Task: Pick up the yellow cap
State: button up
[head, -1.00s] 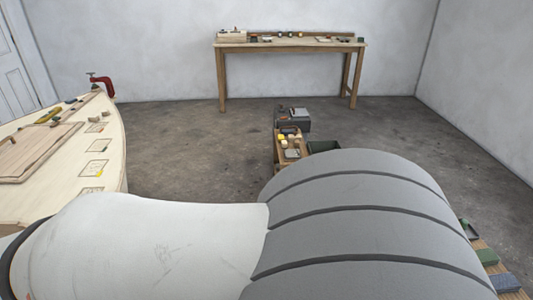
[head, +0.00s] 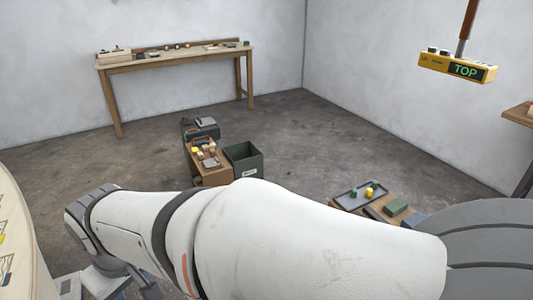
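Small yellow pieces show in several places, and they are too small for me to tell which is the yellow cap. One yellow piece (head: 371,188) is on a dark tray (head: 352,199) at the right, beside a small green piece. Another yellow piece (head: 195,150) is among pale items on the wooden box at the centre left. A yellow bit (head: 2,239) shows on the pale hull deck at the left edge. My white arm crosses the bottom of the view. Parts of its end show at the lower left, but the fingertips cannot be made out.
A dark green bin (head: 244,160) stands beside the wooden box (head: 207,175), with a grey case (head: 201,129) behind. A workbench (head: 175,58) stands along the back wall. A yellow control box (head: 457,68) hangs at the upper right. Open concrete floor (head: 310,140) lies between.

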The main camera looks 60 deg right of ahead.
aim_at(369, 194)
jog(key=z, duration=1.6)
jog(key=i, duration=2.3)
jog(key=z, duration=0.35)
